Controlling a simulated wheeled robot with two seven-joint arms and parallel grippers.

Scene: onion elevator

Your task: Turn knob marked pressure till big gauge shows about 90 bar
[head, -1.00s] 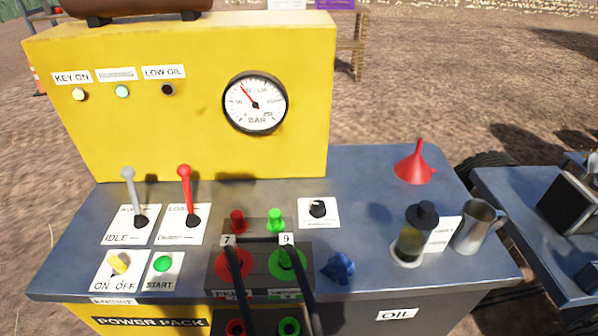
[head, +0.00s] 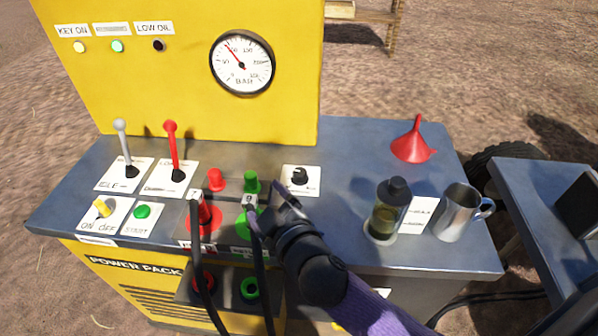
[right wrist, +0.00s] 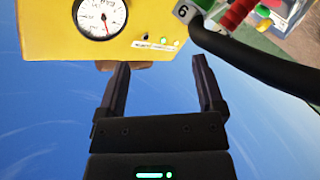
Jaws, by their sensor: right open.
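The big round gauge (head: 241,63) is on the yellow panel, marked BAR. Its thin needle points to the upper left; I cannot read the exact value. A small black knob (head: 300,176) sits on a white plate on the grey top, right of the red and green couplings. The plate's text is too small to read. My right gripper (head: 282,193) is just in front and left of this knob, above the hose couplings. In the right wrist view its two fingers (right wrist: 161,85) are apart with nothing between them, and the gauge (right wrist: 101,16) shows beyond. My left gripper is not in view.
Black hoses (head: 203,265) rise near my right gripper. A grey lever (head: 124,145) and a red lever (head: 173,148) stand left. A red funnel (head: 413,142), an oil filler (head: 388,208) and a metal jug (head: 459,212) stand right.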

